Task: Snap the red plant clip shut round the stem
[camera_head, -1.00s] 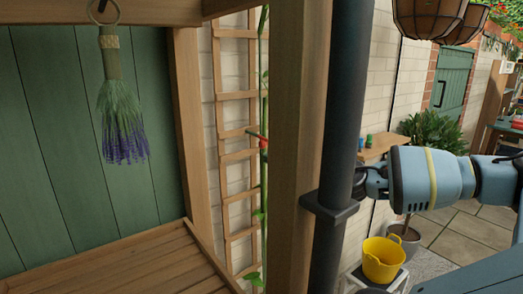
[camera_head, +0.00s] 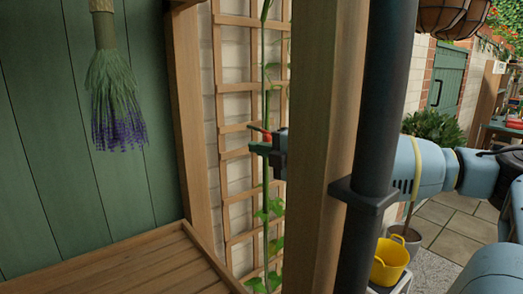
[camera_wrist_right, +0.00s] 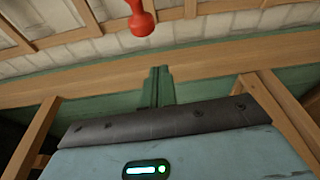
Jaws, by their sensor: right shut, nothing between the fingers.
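The red plant clip (camera_head: 266,135) is small and sits at the green stem (camera_head: 265,205) in front of the trellis. Whether the clip is open or closed is too small to tell. My right gripper (camera_head: 259,147) reaches from behind the wooden post and lies just below the clip in the head view. Its fingers are shut and empty. In the right wrist view the clip (camera_wrist_right: 140,20) shows at the top, beyond the shut fingertips (camera_wrist_right: 160,70), with a visible gap between them in the picture. My left gripper is in neither view.
The wooden post (camera_head: 318,170) and a dark downpipe (camera_head: 380,110) stand in front of my right forearm and hide part of it. The trellis (camera_head: 228,130) is behind the stem. A slatted wooden surface (camera_head: 140,270) is at lower left. A yellow tub (camera_head: 388,262) stands at right.

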